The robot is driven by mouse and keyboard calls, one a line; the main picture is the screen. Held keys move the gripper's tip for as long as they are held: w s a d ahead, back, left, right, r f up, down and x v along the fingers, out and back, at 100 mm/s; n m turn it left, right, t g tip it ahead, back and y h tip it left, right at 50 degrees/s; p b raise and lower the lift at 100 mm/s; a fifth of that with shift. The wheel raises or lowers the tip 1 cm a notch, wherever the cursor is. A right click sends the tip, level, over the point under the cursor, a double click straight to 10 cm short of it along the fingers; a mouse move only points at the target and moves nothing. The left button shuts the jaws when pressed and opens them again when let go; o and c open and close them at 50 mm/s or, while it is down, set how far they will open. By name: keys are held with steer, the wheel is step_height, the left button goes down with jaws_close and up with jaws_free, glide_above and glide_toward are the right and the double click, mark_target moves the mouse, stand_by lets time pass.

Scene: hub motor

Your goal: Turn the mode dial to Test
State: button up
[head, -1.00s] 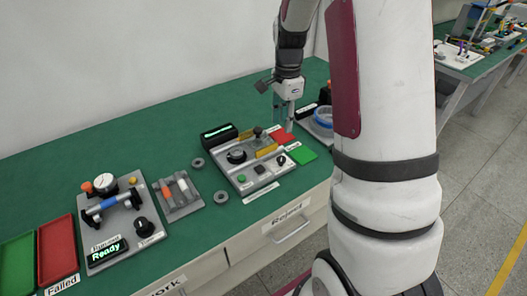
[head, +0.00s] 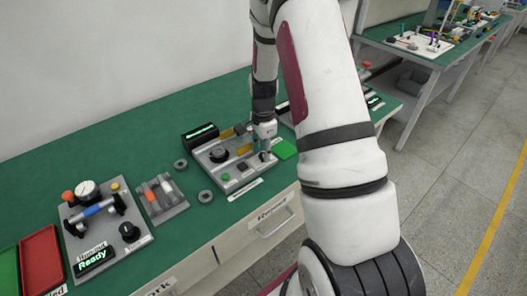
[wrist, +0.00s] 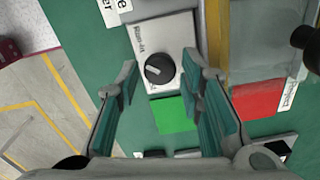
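In the wrist view a black round dial (wrist: 159,69) sits on a pale plate with small lettering on its left side, which is too small to read surely. My gripper (wrist: 163,80) is open, with one finger on each side of the dial in the picture. I cannot tell whether the fingers touch it. In the head view my gripper (head: 263,150) is low over the front right corner of the grey middle panel (head: 240,183), and it hides the small dial there. The word Test cannot be made out.
A green mat (wrist: 175,115) and a red mat (wrist: 256,98) lie beside the panel.

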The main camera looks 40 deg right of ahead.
steer(key=shift+f, duration=0.3)
jaws_close()
